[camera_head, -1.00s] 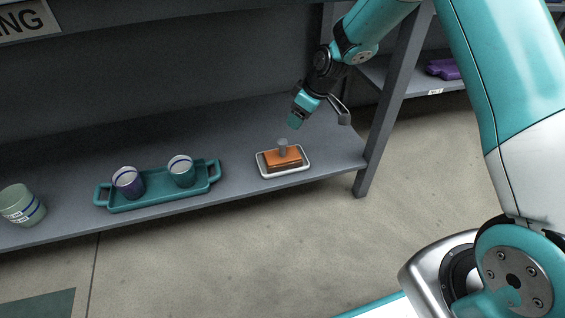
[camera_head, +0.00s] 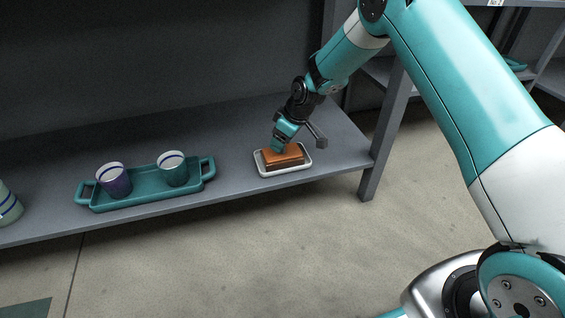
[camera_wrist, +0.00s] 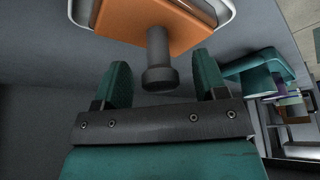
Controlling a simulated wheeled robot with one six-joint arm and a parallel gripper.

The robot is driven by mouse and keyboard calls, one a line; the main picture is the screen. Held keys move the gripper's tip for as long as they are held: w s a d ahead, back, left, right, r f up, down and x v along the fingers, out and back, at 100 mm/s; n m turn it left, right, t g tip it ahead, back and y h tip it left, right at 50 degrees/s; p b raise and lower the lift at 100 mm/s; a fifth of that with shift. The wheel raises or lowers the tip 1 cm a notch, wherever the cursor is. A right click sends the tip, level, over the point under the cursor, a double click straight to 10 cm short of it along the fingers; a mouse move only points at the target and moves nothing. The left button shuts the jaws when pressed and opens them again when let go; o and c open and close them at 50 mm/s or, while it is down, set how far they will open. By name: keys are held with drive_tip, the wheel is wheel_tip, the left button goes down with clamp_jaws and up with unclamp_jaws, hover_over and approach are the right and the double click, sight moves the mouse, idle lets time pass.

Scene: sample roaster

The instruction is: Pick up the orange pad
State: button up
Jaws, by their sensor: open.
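The orange pad (camera_head: 284,155) is a flat block lying in a small white-rimmed tray (camera_head: 291,173) on the shelf. In the wrist view the pad (camera_wrist: 185,22) shows at the top, with a grey knobbed post (camera_wrist: 158,62) standing up from it. My gripper (camera_head: 279,147) is just above the pad and hides the post in the head view. In the wrist view my gripper (camera_wrist: 163,84) is open, with one teal finger on each side of the post's knob. I cannot tell whether either finger touches it.
A pale green cup (camera_head: 8,205) is at the far left. A shelf upright (camera_head: 384,135) stands close on the right.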

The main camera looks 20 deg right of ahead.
drive_tip(key=shift+w+f, duration=0.1)
drive_tip(key=shift+f, duration=0.1)
clamp_jaws()
wheel_tip(320, 180, up, 10)
drive_tip(key=p, duration=0.6)
drive_tip(key=shift+f, duration=0.2)
drive_tip(key=shift+f+b, duration=1.7)
drive_tip(key=shift+f, duration=2.45)
